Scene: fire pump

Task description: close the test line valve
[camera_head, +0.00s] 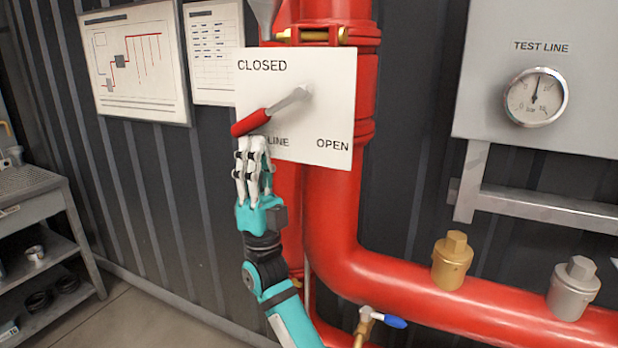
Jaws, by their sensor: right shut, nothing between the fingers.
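The test line valve has a lever with a red grip (250,122) and a grey metal arm (289,102), in front of a white plate (330,85). The plate reads CLOSED at its upper left and OPEN at its lower right. The lever points left and slightly down from its pivot. My right gripper (254,147) is shut and empty, just below the red grip. Its fingertips are at the grip's lower edge; I cannot tell if they touch it. The gripper covers part of the plate's lower text. My left gripper is not in view.
Large red pipes (400,285) run behind the plate and to the right. A TEST LINE gauge (536,97) sits on a grey panel. A small blue-handled valve (389,320) is at the bottom. A grey shelf unit (35,215) stands left, with open floor beside it.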

